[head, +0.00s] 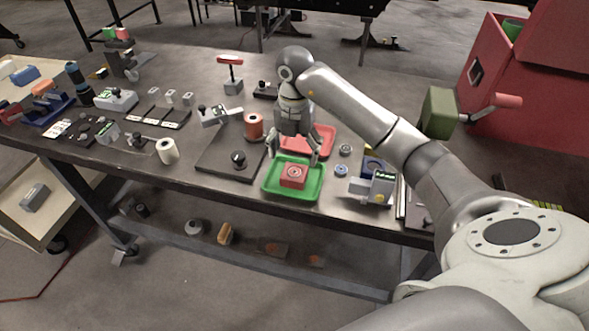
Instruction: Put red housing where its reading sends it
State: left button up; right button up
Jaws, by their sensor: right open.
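The red housing (293,175) is a small red block with a round grey mark on top. It lies in the green tray (268,190) near the front edge of the table. A red tray (322,139) sits just behind the green tray. My right gripper (293,154) points down above the back part of the green tray, with its fingers spread apart and nothing between them. The red housing is in front of and below the fingers, apart from them as far as I can see. The right arm partly hides the red tray. My left gripper is not in view.
A grey device with a small display (372,188) stands right of the green tray. A dark plate with a black knob (238,160) lies left of it. The table's left side is cluttered.

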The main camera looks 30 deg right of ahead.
jog(key=shift+r, duration=2.1)
